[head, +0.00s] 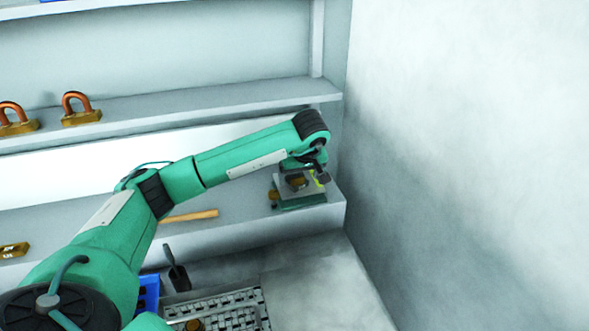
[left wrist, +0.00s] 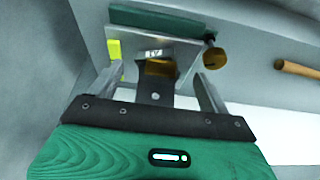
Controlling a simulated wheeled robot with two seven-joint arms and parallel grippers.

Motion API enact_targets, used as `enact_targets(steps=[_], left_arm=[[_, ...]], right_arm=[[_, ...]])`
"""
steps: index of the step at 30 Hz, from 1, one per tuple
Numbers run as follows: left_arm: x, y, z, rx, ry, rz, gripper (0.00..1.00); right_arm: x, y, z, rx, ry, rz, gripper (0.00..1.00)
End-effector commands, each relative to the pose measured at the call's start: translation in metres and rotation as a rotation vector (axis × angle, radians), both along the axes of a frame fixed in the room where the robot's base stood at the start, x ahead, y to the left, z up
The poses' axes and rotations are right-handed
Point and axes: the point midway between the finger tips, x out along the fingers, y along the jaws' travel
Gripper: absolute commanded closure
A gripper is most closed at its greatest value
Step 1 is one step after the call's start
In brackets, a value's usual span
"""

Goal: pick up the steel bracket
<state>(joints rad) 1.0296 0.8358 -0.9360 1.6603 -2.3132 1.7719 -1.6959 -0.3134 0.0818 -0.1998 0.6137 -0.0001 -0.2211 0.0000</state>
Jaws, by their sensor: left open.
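The grey steel bracket (head: 285,187) is at the right end of the lower shelf, partly hidden by my left gripper (head: 312,172). In the left wrist view a grey plate of the bracket (left wrist: 186,49) shows ahead of the fingers, with a small label on it. A grey upright piece with a hole stands between the two fingers of my left gripper (left wrist: 158,74); I cannot tell for sure that it belongs to the bracket. The fingers are apart, one on each side, and I see no clear contact. My right gripper is not in view.
A green block (head: 302,202) lies right by the bracket, with a brass piece (left wrist: 214,58) beside it. A wooden handle (head: 190,216) lies left on the shelf. Brass padlocks (head: 80,117) sit on the shelf above. A wall (head: 450,150) closes the right side.

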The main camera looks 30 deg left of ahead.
Motion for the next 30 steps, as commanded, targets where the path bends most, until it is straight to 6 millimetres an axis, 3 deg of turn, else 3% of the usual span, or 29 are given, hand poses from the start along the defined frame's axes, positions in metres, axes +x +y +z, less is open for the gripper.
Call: enact_targets(steps=[7,10,15,23,30], left_arm=[[0.022,0.026,0.004,-0.001,0.000,0.004,0.20],[0.031,0.038,0.003,-0.001,0.001,0.004,0.20],[0.033,0.039,-0.009,-0.001,0.001,0.000,0.20],[0.033,0.039,-0.011,-0.001,-0.001,0.000,0.20],[0.033,0.039,-0.011,-0.001,-0.001,0.000,0.63]], right_arm=[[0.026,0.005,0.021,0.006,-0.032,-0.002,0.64],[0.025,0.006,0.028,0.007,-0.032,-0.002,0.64],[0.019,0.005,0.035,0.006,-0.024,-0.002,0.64],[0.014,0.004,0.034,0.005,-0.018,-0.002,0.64],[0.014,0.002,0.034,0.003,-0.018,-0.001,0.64]])
